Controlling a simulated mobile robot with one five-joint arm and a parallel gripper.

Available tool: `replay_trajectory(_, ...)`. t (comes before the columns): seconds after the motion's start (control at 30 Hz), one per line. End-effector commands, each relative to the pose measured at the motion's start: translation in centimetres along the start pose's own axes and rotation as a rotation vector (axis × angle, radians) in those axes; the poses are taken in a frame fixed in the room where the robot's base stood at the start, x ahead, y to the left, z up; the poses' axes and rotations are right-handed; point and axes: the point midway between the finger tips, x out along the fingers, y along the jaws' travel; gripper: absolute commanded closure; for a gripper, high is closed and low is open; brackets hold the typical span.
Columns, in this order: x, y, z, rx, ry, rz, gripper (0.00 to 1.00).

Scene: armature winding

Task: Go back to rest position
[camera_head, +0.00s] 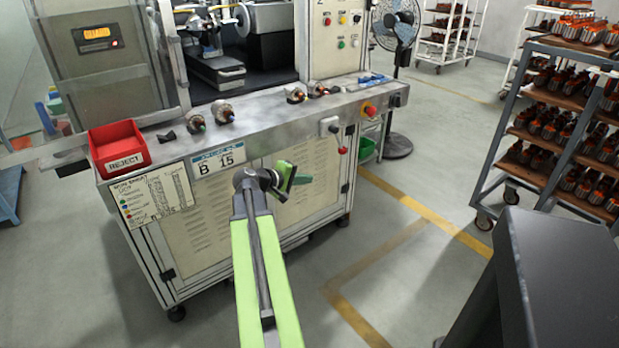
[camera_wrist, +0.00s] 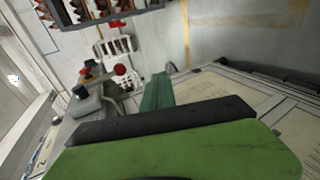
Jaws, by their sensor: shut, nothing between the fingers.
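My green arm reaches forward from the bottom of the head view. My gripper (camera_head: 285,178) is at its far end, in front of the winding machine's front panel and below the edge of its metal ledge (camera_head: 262,112). The gripper is shut and holds nothing. In the wrist view, the green and black gripper parts (camera_wrist: 160,100) fill the lower middle, with the machine's panel at the right. Whether the gripper touches the panel cannot be told.
A red reject bin (camera_head: 118,148) and several armatures sit on the ledge. A fan (camera_head: 397,30) stands behind the machine. A rack of armatures (camera_head: 560,130) stands at the right, a dark cabinet (camera_head: 560,270) at the lower right. The floor between them is clear.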

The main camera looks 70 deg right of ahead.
Motion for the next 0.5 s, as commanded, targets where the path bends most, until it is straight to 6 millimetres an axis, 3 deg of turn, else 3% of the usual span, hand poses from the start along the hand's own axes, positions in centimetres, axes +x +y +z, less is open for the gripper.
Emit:
replay_trajectory(0.37,0.0,0.0,0.0,0.000,0.000,-0.001,1.00)
replay_trajectory(0.47,-1.9,0.5,-0.2,0.018,-0.007,-0.026,1.00)
replay_trajectory(0.5,-3.6,0.7,-0.3,0.036,-0.016,-0.049,1.00)
